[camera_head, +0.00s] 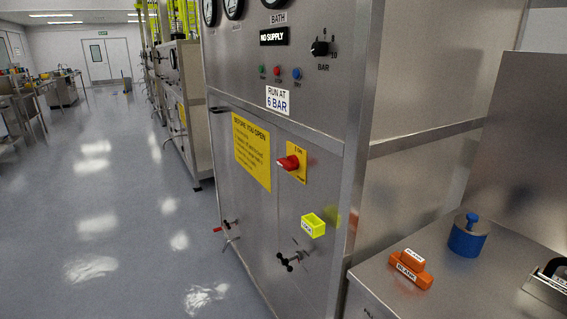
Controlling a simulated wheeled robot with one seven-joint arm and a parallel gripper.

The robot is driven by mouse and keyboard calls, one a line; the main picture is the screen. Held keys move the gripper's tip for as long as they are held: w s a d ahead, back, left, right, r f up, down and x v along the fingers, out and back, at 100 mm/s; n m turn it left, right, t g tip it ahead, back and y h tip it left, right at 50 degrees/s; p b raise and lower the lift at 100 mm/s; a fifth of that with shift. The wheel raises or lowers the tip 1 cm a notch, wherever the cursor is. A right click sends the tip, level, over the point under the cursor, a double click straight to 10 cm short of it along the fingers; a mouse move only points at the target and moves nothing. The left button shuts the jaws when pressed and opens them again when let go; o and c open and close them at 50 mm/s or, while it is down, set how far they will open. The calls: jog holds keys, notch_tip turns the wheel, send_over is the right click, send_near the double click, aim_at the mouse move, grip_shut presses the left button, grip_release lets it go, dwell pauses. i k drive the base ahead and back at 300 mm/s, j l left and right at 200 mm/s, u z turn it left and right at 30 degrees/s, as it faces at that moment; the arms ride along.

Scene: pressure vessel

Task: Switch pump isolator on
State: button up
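A red rotary handle (288,162) sits on a yellow plate (299,168) on the front of the steel pressure vessel cabinet (262,120). I take it for the pump isolator. The handle points left and slightly up, roughly sideways on the plate. The small print on the plate is too small to read surely, so its on or off position cannot be told. A dark display (274,37) above reads "NO SUPPLY". My gripper is not in view.
A BAR knob (320,48), several small buttons and a yellow warning sign (252,150) share the panel. A yellow-green box (313,225) and a black handwheel (290,261) are below. A side bench (470,290) holds orange blanks (411,268) and a blue weight (467,240). Floor at left is clear.

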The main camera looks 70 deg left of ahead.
aim_at(291, 164)
jog(key=u, duration=1.9)
